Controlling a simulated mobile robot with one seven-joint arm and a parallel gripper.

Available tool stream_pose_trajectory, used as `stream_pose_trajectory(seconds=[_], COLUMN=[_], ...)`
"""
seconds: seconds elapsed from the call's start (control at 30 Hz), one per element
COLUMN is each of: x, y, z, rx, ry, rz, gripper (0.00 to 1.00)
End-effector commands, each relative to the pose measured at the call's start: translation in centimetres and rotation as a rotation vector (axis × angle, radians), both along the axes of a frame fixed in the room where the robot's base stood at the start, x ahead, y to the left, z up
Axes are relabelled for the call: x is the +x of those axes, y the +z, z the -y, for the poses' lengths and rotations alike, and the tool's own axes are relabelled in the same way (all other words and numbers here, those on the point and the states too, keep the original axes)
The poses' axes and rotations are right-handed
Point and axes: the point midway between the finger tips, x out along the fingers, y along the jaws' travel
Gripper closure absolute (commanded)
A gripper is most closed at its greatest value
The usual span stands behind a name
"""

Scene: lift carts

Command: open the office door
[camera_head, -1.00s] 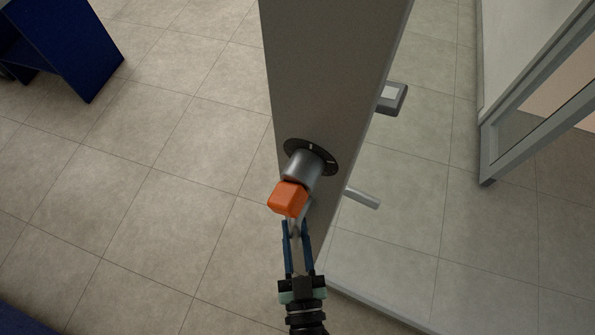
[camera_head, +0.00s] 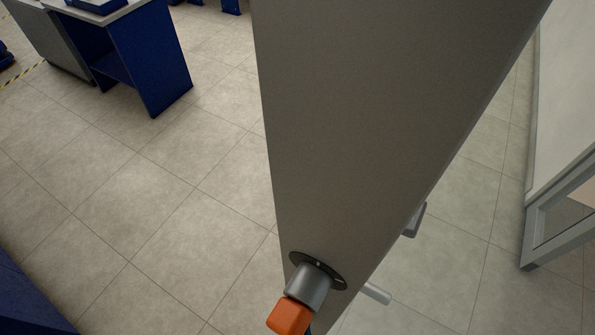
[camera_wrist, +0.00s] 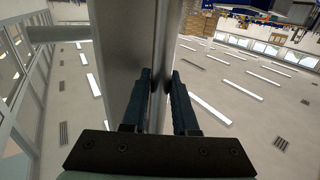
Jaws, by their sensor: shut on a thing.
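The office door is a tall grey panel (camera_head: 350,130) in the head view, standing open at an angle with floor on both sides. Its handle has a dark round plate, a silver neck (camera_head: 313,288) and an orange block (camera_head: 290,316) low in the picture. A lever (camera_head: 376,293) sticks out on the far side. In the wrist view, my gripper's (camera_wrist: 163,90) two dark fingers are close together on a narrow grey part beside the door panel (camera_wrist: 122,60), which I take to be the handle. In the head view the gripper is almost entirely below the frame.
A blue and white desk (camera_head: 150,60) stands at the upper left. A blue surface (camera_head: 28,295) fills the lower left corner. A glazed frame (camera_head: 560,215) stands at the right. Tiled floor (camera_head: 150,200) left of the door is clear.

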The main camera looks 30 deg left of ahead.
Motion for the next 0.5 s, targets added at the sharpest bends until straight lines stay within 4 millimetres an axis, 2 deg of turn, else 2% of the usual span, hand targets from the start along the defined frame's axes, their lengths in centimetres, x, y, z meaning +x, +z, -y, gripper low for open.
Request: stream_pose_trajectory(seconds=[0.13, 0.17, 0.2, 0.5], x=[0.04, 0.04, 0.04, -0.03], y=[0.03, 0.03, 0.03, -0.02], z=[0.02, 0.02, 0.02, 0.05], rx=[0.001, 0.001, 0.001, 0.000], ry=[-0.001, -0.001, -0.001, 0.000], rz=[0.001, 0.001, 0.001, 0.000], gripper=[1.00, 0.67, 0.60, 0.60])
